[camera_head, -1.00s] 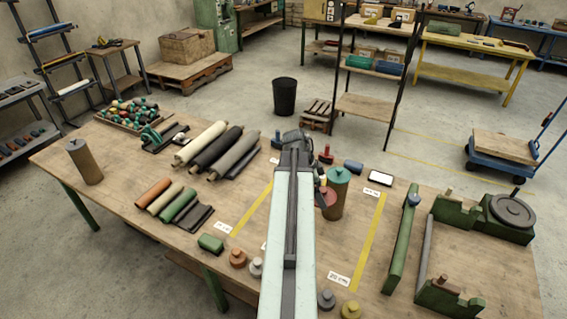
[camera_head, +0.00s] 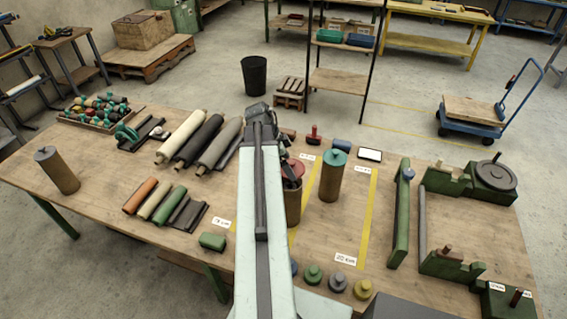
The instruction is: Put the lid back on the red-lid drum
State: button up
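The red-lid drum, a brown cylinder (camera_head: 293,207), stands upright on the wooden table just right of my arm, which hides its left part. A red lid (camera_head: 292,170) shows at the drum's top; I cannot tell whether it is seated. The end of my arm (camera_head: 261,117) reaches out to the upper left of the drum. My gripper's fingers are hidden behind the arm, so I cannot tell whether they are open or holding the lid. A similar brown drum with a teal lid (camera_head: 331,180) stands close on the right.
Several small knobbed pieces, including a green one (camera_head: 313,275) and a yellow one (camera_head: 363,289), lie near the front edge. Long rolls (camera_head: 210,140) lie left of my arm. A green bar (camera_head: 401,220) lies on the right. Yellow tape (camera_head: 369,215) marks the table.

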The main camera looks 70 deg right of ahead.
jog(key=shift+w+f+b, duration=0.15)
jog(key=shift+f+b, duration=0.15)
jog(key=shift+f, duration=0.25)
notch_tip(320, 180, down, 5)
jog(key=b, duration=0.5)
jog(key=shift+f, duration=0.15)
dwell(1.1)
jog(key=o, duration=1.1)
notch_tip(320, 180, up, 7)
jog(key=p, duration=0.6)
jog(key=shift+p, duration=0.4)
grip_shut()
